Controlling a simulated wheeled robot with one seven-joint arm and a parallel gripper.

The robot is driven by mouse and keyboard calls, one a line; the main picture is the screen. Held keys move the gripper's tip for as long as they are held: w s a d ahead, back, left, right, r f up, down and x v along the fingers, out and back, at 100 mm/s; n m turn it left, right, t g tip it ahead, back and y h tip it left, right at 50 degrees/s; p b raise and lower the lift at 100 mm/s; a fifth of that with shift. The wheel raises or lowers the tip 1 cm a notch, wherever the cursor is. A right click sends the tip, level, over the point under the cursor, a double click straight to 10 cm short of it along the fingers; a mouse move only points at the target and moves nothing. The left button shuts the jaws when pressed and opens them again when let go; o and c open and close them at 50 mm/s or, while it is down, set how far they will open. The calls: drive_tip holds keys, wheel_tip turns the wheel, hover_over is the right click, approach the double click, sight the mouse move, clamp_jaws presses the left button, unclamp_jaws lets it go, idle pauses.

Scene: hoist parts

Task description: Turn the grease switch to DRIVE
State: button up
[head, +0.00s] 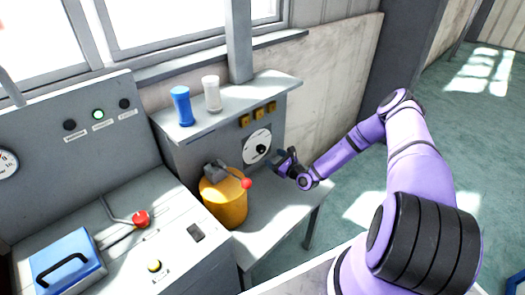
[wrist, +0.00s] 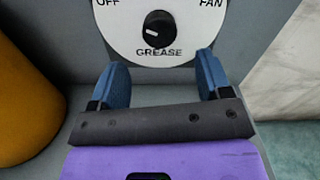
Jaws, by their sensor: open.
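A round white dial plate (head: 250,140) with a black knob (head: 261,149) is on the front of the grey cabinet. In the wrist view the knob (wrist: 159,24) has a white mark on its lower left side. OFF is printed at the plate's upper left, FAN at its upper right and GREASE below the knob. The plate's top is cut off, and I see no DRIVE label. My gripper (head: 283,160) is just right of the dial in the head view. In the wrist view my gripper (wrist: 162,65) is open, its blue fingers below and either side of the knob, with nothing between them.
A yellow cylinder (head: 225,205) with a red-knobbed lever (head: 246,183) stands left of the dial. Blue (head: 181,106) and white (head: 212,94) cups stand on the shelf above. A console with a red-knobbed lever (head: 141,219) and a blue box (head: 67,265) is further left.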

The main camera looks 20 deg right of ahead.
sight(263, 151)
drive_tip(key=x, duration=0.7)
drive_tip(key=shift+w+a, duration=0.15)
drive_tip(key=shift+w, duration=0.1)
drive_tip(key=c, duration=0.9)
